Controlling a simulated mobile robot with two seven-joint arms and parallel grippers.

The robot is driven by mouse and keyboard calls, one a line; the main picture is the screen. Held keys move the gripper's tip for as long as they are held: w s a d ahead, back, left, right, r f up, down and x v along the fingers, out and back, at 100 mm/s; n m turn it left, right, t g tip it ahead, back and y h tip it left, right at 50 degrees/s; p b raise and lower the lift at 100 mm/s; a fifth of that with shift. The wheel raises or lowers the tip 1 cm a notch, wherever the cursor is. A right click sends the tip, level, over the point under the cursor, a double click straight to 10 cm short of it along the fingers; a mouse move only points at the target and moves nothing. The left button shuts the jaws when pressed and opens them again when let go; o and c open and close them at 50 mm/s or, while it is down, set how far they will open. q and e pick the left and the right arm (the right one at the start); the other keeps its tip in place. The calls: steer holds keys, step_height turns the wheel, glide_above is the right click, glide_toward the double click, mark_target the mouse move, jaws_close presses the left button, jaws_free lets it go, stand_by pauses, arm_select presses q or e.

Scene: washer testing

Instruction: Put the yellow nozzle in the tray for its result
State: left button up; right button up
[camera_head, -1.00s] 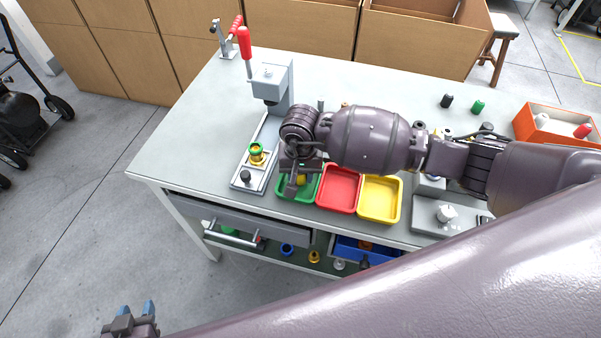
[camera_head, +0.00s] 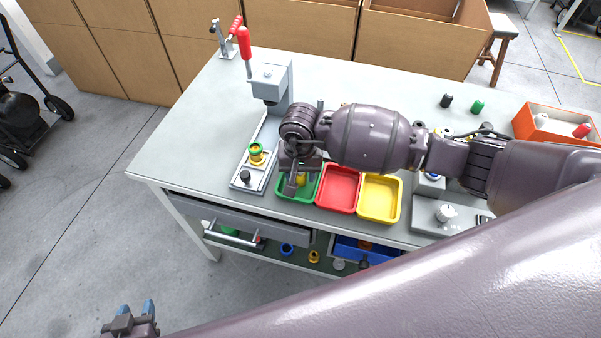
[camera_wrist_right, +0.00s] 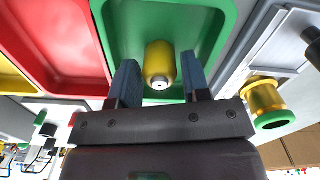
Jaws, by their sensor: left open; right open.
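The yellow nozzle (camera_wrist_right: 159,62) is in the green tray (camera_wrist_right: 218,48), between the two blue fingertips of my right gripper (camera_wrist_right: 158,82). The fingers are spread, with a gap on each side of the nozzle. In the head view the green tray (camera_head: 284,195) is partly hidden by my right gripper (camera_head: 297,185), and only a bit of the yellow nozzle (camera_head: 301,180) shows. My left gripper (camera_head: 138,308) is open and empty at the lower left, away from the table.
A red tray (camera_head: 339,189) and a yellow tray (camera_head: 380,199) stand to the right of the green one. A test fixture with a brass and green part (camera_head: 257,153) is on the left. A red lever press (camera_head: 268,80) stands behind. An orange bin (camera_head: 553,128) is at the right.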

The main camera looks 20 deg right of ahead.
step_height(320, 180, up, 11)
steer(key=shift+r, duration=0.15)
steer(key=shift+s, duration=0.1)
stand_by(0.7)
